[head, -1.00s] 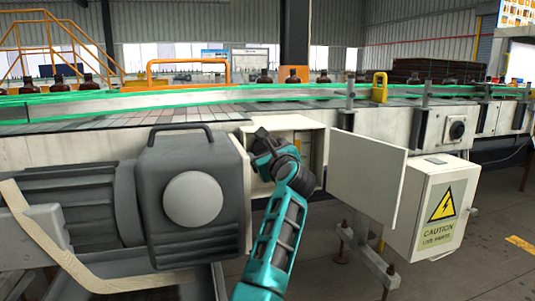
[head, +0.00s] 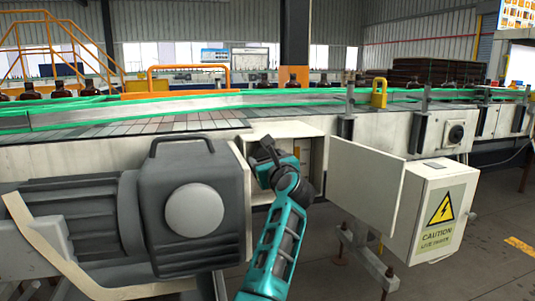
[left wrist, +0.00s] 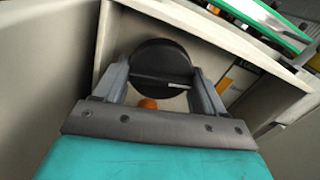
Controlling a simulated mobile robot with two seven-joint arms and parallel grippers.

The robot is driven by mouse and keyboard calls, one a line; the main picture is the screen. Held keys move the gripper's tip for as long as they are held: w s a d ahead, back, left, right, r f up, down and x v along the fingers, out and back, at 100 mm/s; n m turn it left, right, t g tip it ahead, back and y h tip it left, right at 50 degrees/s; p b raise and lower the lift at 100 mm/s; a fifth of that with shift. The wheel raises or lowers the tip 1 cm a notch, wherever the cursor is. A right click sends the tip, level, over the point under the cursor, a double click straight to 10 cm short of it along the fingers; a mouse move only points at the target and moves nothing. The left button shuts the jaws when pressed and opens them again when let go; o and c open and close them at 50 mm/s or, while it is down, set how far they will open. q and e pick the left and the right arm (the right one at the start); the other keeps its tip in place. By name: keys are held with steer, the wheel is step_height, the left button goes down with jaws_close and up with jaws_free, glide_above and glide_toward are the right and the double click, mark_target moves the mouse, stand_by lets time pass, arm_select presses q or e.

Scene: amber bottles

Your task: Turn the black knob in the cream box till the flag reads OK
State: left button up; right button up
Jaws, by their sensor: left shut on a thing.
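The cream box (head: 315,135) stands open, set in the conveyor's side. The black knob (left wrist: 160,58) shows in the left wrist view as a round dark disc with a bar across it and a small pale mark. My left gripper (left wrist: 159,72) has one finger on each side of the knob and is shut on it. In the head view my left gripper (head: 267,148) reaches into the box and hides the knob. A yellow-orange piece (left wrist: 223,85) shows right of the fingers; I cannot tell whether it is the flag, and no OK is readable. My right gripper is not in view.
The box's open door (head: 366,185) juts out to the right, beside a caution-labelled cabinet (head: 437,215). A large grey motor (head: 190,200) stands close on the left. Amber bottles (head: 292,81) stand along the conveyor behind green rails.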

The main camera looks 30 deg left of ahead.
arm_select(q)
steer(key=shift+r+m+p, duration=0.2)
steer(key=shift+m+p, duration=0.7)
steer(key=shift+p, duration=0.35)
steer(key=shift+m+p, duration=0.5)
steer(key=shift+p, duration=0.2)
steer(key=m+p, duration=0.6)
steer(key=p, duration=0.1)
steer(key=shift+s, duration=0.1)
steer(key=shift+f+m+p, duration=0.1)
steer(key=shift+m+p, duration=0.3)
steer(key=shift+p, duration=0.2)
steer(key=shift+f+m+p, duration=0.1)
steer(key=shift+m+p, duration=0.65)
steer(key=shift+m, duration=0.15)
steer(key=shift+m+p, duration=0.35)
steer(key=shift+m, duration=0.05)
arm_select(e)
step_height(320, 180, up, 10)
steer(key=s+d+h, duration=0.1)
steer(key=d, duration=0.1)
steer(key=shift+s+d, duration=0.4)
arm_select(q)
steer(key=shift+f, duration=0.1)
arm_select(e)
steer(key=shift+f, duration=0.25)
